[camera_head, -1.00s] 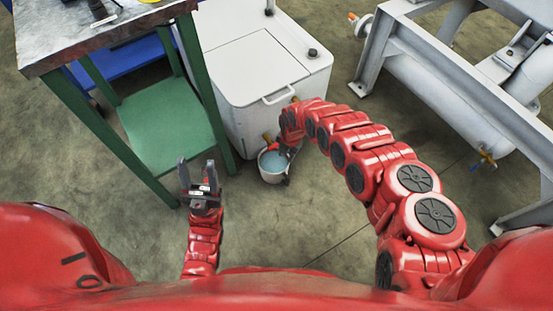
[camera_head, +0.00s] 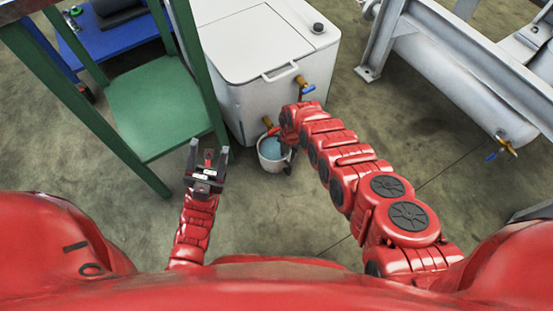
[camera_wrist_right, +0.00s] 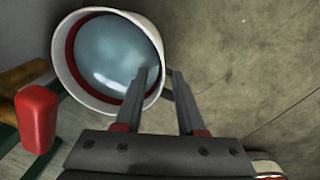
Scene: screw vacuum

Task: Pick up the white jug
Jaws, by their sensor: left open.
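The white jug (camera_head: 265,165) stands on the floor at the front of the white cabinet in the head view, with blue-grey liquid inside. In the right wrist view the jug (camera_wrist_right: 61,66) shows from above, with a red band inside its rim. My right gripper (camera_wrist_right: 163,72) is at the jug's side: one finger overlaps the rim in the picture, the other is just outside. A gap shows between the fingers, and a dark piece, perhaps the handle, is partly hidden between them. Whether they grip it is unclear. My left gripper (camera_head: 208,150) is open and empty, left of the jug.
The white cabinet (camera_head: 275,85) has two brass taps at its lower front, one with a red handle (camera_wrist_right: 38,118) close to the jug. A green shelf frame (camera_head: 160,110) stands at left, a grey metal frame (camera_head: 455,75) at right. Floor between is free.

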